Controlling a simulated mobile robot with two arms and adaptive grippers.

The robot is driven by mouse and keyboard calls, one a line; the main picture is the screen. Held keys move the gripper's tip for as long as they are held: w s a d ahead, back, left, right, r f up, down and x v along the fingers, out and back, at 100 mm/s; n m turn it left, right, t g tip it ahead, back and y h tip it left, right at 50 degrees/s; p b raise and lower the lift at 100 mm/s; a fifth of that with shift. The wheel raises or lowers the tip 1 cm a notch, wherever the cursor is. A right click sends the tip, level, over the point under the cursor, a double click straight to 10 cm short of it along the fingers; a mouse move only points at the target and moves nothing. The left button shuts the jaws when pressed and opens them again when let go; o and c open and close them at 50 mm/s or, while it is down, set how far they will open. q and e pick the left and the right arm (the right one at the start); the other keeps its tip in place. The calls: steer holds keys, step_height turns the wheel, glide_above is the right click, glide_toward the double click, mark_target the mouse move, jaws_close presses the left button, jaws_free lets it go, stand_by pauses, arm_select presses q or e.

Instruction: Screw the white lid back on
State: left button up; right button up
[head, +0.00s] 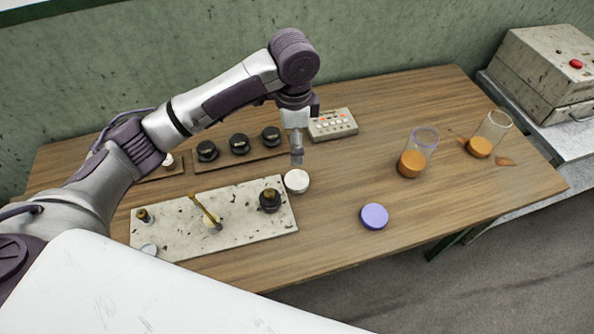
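The white lid (297,181) lies flat on the wooden table, just right of the speckled board. My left gripper (297,160) points down right over the lid's back edge; its fingers appear narrow from this side, so I cannot tell if they are open or touching the lid. A glass jar with a pale rim (491,132) stands at the table's right, with orange contents in its lower part. A second jar with a purple rim (418,150) stands left of it, also with orange contents. Both jars look open on top. A purple lid (374,216) lies nearer the front. My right gripper is not in view.
The speckled board (240,221) carries a brass lever (206,209) and a black knob (270,200). Behind it are several black knobs (239,144) on a wooden strip and a button box (333,124). A metal box (553,70) stands far right. The table's front right is clear.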

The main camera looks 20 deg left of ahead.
arm_select(q)
glide_above(297, 180)
steer(key=f, duration=0.5)
steer(key=f+p, duration=0.1)
steer(key=f, duration=0.1)
steer(key=shift+s+a+f, duration=0.2)
steer(key=shift+a+f, duration=0.05)
steer(key=shift+f, duration=0.65)
steer(key=f, duration=0.1)
steer(key=f+p, duration=0.1)
steer(key=f, duration=0.3)
steer(key=shift+w+d, duration=0.15)
steer(key=shift+w, duration=0.1)
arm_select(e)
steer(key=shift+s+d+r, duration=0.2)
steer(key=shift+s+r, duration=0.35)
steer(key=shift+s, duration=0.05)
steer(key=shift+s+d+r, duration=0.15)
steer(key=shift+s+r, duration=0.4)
arm_select(q)
steer(key=shift+c, duration=0.2)
